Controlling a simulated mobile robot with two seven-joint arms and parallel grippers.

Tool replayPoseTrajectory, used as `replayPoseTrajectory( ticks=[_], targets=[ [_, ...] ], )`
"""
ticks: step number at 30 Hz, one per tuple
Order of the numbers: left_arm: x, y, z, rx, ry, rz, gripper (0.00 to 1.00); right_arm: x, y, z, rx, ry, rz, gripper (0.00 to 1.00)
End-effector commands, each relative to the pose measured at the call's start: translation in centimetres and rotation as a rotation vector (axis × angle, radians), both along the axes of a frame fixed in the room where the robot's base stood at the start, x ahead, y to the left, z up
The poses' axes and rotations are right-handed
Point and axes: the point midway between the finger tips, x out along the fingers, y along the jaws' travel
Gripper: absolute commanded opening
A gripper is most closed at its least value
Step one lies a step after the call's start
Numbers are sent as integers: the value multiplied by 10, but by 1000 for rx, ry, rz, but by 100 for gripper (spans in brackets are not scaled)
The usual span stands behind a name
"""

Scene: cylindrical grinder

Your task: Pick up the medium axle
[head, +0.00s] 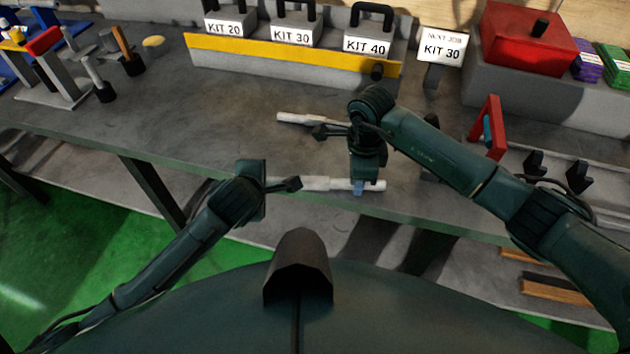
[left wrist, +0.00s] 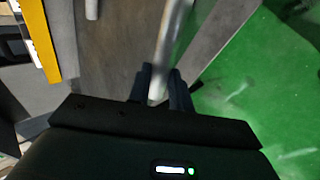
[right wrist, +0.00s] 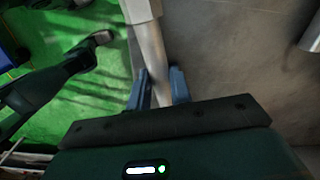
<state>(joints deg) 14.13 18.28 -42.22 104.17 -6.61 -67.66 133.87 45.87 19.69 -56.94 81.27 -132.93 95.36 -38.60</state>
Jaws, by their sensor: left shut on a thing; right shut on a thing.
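A pale metal stepped axle (head: 325,184), likely the medium one, lies crosswise near the front edge of the bench. My left gripper (head: 268,184) is at its left end, with the fingertips partly hidden by my wrist. In the left wrist view the fingers (left wrist: 160,92) close around the axle (left wrist: 172,40). My right gripper (head: 361,187) comes down on it near its right end, blue fingers around it. In the right wrist view the fingers (right wrist: 160,90) have the axle (right wrist: 150,45) between them. Any gap under the axle cannot be told.
Another axle (head: 298,119) lies farther back, partly behind my right arm. Kit boxes (head: 290,50) stand behind a yellow-edged shelf. A "next job KIT 30" sign (head: 441,48), a red box (head: 525,35) and a red frame (head: 487,128) are at right. The bench middle-left is clear.

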Motion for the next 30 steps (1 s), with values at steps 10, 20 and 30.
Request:
replayPoseTrajectory(
  ticks=[10,20,30],
  targets=[
    [1,-1,5,-2,-5,-1,0,1,1,5,2,-3,2,0],
    [1,-1,30,-2,-5,-1,0,1,1,29,3,-3,2,0],
    [1,0,53,-2,-5,-1,0,1,1,52,2,-3,2,0]
  ],
)
